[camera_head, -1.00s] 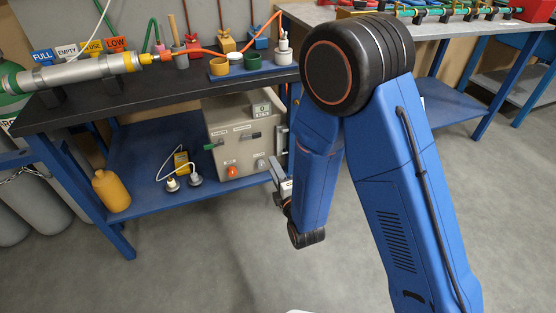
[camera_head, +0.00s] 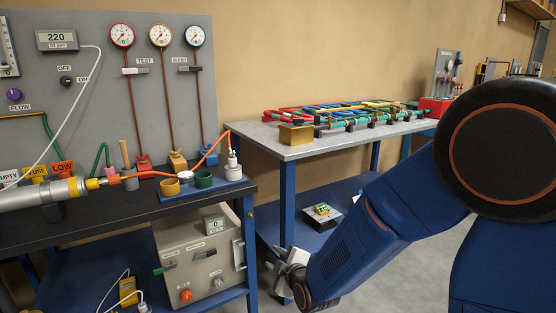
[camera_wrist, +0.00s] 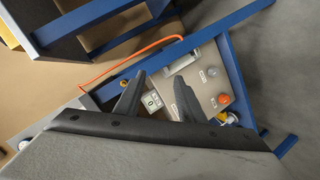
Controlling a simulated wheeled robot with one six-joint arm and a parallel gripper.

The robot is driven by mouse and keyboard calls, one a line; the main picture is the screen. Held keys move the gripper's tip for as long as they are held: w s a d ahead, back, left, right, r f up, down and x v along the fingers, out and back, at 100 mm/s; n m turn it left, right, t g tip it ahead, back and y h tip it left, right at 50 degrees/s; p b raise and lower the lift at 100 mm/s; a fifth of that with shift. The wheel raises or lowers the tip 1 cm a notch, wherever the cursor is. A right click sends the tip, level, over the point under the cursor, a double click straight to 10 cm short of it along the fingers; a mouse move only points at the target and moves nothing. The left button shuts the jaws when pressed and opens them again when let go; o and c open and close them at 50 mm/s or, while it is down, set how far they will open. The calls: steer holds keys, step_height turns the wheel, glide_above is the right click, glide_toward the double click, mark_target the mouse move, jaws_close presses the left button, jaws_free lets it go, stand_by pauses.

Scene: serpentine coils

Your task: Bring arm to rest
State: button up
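My blue arm (camera_head: 375,235) fills the right side of the head view, with its large black joint nearest the camera. The forearm slopes down to the left. My gripper (camera_head: 290,260) is at its lower end, small and partly hidden, in front of the gap between the two benches. In the wrist view my gripper (camera_wrist: 159,76) has two dark fingers standing apart, with nothing between them. The grey control box (camera_wrist: 207,75) shows beyond the fingers, and no contact with it is visible.
The dark-topped bench (camera_head: 90,232) stands at left, with the grey control box (camera_head: 200,262) on its lower shelf. A grey-topped bench (camera_head: 290,150) with coloured coils stands behind. Its blue leg (camera_head: 287,205) is close to my gripper. Grey floor shows below.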

steer(key=s+d+r+m+g+h, duration=0.2)
steer(key=s+d+r+m, duration=0.25)
steer(key=d, duration=0.45)
steer(key=s+d+r+m+g+h, duration=0.1)
steer(key=s+d+r+m+g, duration=0.1)
steer(key=s+d+r+m, duration=0.5)
steer(key=s+d+m+g+h, duration=0.1)
steer(key=s+d+m, duration=0.1)
steer(key=s+d, duration=0.5)
steer(key=s+d+m+g+h, duration=0.1)
steer(key=s+d+m+g, duration=0.1)
steer(key=s+d, duration=0.5)
steer(key=s, duration=0.6)
steer(key=shift+g+h, duration=0.3)
